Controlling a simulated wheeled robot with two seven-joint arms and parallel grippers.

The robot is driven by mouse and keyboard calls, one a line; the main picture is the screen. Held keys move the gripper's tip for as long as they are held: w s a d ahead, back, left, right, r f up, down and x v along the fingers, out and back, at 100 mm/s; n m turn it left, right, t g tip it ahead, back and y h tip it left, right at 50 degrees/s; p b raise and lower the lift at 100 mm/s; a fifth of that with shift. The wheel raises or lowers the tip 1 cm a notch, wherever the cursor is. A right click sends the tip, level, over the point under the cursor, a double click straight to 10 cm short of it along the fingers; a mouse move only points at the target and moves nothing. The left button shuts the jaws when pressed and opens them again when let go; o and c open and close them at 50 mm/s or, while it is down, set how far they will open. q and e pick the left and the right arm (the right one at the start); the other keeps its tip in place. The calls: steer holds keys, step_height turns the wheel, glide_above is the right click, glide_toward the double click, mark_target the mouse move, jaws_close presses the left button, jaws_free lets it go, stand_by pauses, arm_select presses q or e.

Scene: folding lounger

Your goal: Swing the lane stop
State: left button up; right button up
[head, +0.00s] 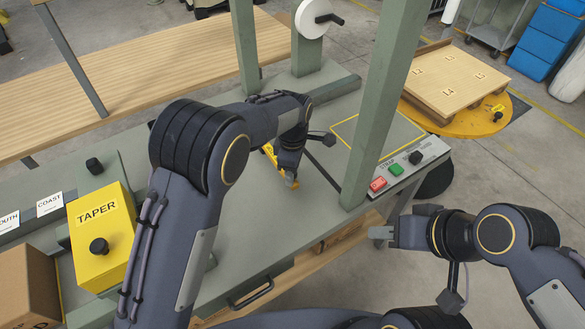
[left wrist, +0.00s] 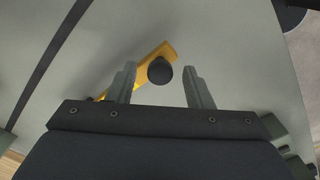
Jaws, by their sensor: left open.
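The lane stop is a yellow bar with a round black knob, lying on the grey-green bench top. In the left wrist view the yellow bar (left wrist: 152,68) runs at a slant, and its black knob (left wrist: 160,71) sits between the fingertips of my left gripper (left wrist: 160,80), which is open. A gap shows on both sides of the knob. In the head view the bar (head: 269,153) is partly hidden by my left gripper (head: 290,182). My right gripper (head: 380,238) is off the bench's front edge, far from the bar; its finger gap is unclear.
A yellow TAPER box (head: 101,236) with a black knob stands at the left. Green posts (head: 375,110) rise from the bench. A control box with red and green buttons (head: 396,169) sits at the right edge. A dark slot line (head: 322,170) crosses the bench top (head: 250,240).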

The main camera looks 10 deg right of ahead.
arm_select(q)
steer(key=shift+r+b, duration=0.4)
steer(key=shift+r, duration=3.5)
steer(key=s+a+r+m+t+h, duration=0.15)
steer(key=s+a+r, duration=0.3)
steer(key=a, duration=0.55)
steer(key=s+a+r+m+h, duration=0.25)
steer(key=s+a+r, duration=0.2)
steer(key=a, duration=0.45)
steer(key=s+a+f+m+t, duration=0.1)
steer(key=s+a+m, duration=0.3)
steer(key=s, duration=0.5)
steer(key=s+a+f+m+t, duration=0.1)
steer(key=s+a+m+t, duration=0.2)
steer(key=s, duration=0.7)
steer(key=shift+a+f+m, duration=0.35)
steer(key=shift+a+m, duration=0.15)
steer(key=shift+a, duration=0.3)
